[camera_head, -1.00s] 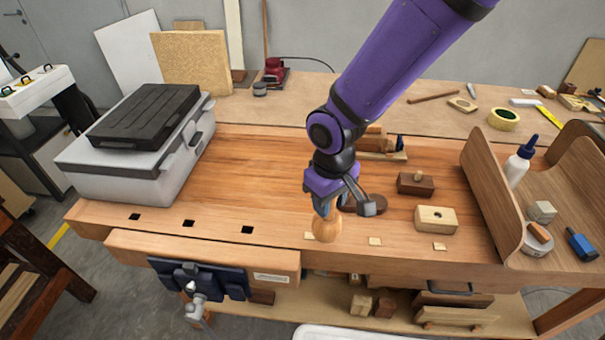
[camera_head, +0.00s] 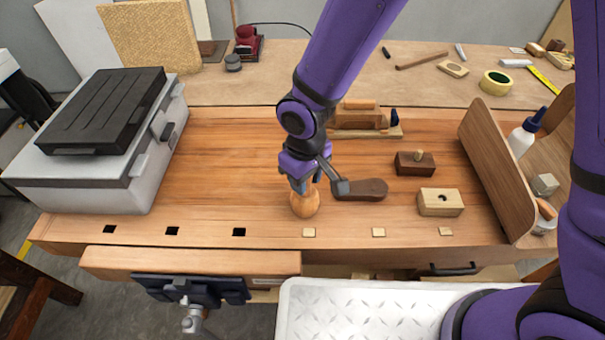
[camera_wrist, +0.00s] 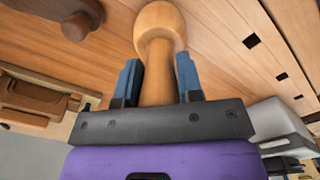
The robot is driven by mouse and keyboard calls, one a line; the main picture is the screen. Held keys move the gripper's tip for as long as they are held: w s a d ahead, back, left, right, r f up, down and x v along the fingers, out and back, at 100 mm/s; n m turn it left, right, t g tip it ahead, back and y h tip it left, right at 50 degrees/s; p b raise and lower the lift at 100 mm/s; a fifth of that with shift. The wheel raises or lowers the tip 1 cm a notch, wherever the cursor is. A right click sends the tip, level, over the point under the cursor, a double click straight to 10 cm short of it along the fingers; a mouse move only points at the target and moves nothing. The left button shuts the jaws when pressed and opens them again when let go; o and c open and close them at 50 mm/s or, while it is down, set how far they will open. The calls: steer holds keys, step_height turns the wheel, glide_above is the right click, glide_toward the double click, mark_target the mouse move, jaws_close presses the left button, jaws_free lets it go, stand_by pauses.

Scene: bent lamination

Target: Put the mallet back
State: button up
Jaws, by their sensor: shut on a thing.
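The mallet (camera_head: 305,204) is light turned wood with a rounded head and a narrower handle. In the head view it is upright, head down, at the front middle of the workbench (camera_head: 230,160); I cannot tell whether the head touches the top. My gripper (camera_head: 304,183) is above the head, shut on the handle. In the wrist view the mallet (camera_wrist: 160,25) points away from my gripper (camera_wrist: 158,82), with a blue finger on each side of the handle. The handle's upper end is hidden by the gripper.
A dark wooden piece (camera_head: 362,190) lies just right of the mallet. A light block (camera_head: 440,202), a dark block (camera_head: 414,163) and a plane (camera_head: 362,120) stand farther right and back. A grey case (camera_head: 110,150) is at left. A curved wooden panel (camera_head: 497,165) stands at right. The bench's left middle is clear.

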steer(key=o, duration=1.1)
steer(key=shift+f, duration=0.1)
step_height(320, 180, up, 12)
steer(key=shift+r, duration=0.15)
